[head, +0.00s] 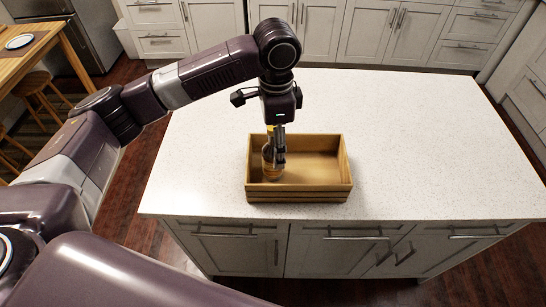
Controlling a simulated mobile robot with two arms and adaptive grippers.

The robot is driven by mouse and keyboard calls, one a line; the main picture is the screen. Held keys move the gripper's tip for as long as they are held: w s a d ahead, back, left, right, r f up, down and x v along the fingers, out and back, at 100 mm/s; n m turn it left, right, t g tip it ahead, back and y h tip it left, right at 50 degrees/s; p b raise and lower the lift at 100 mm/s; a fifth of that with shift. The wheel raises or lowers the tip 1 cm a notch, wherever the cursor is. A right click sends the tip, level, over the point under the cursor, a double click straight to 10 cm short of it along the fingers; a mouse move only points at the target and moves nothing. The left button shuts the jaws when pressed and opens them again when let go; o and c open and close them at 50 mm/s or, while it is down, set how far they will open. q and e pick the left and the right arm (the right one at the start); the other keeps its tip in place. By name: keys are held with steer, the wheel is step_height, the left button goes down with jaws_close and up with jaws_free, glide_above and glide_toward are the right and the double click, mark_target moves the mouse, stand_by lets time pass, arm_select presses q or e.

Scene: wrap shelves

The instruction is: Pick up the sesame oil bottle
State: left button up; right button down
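The sesame oil bottle (268,161), amber with a yellow cap, stands upright in the left part of a wooden crate (298,195) on the white island counter. My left gripper (280,158) points down into the crate, right at the bottle. Its fingers cover the bottle's right side and are seen nearly edge-on. I cannot tell whether they are closed on the bottle or only around or beside it. The bottle's base is partly behind the crate's front wall. My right gripper is not in view.
The right part of the crate looks empty. The white counter (420,140) is clear around the crate. A wooden table (30,45) with a plate and stools stand at the far left. Cabinets line the back.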

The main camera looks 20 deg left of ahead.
arm_select(q)
steer(key=f, duration=0.1)
steer(key=f+p, duration=0.1)
steer(key=f, duration=0.2)
steer(key=shift+w+a+f+p, duration=0.25)
steer(key=shift+w+f+p, duration=0.05)
steer(key=shift+p, duration=0.05)
steer(key=shift+f, duration=0.25)
steer(key=shift+c, duration=0.6)
steer(key=c, duration=1.5)
steer(key=shift+o, duration=0.2)
steer(key=shift+r, duration=0.1)
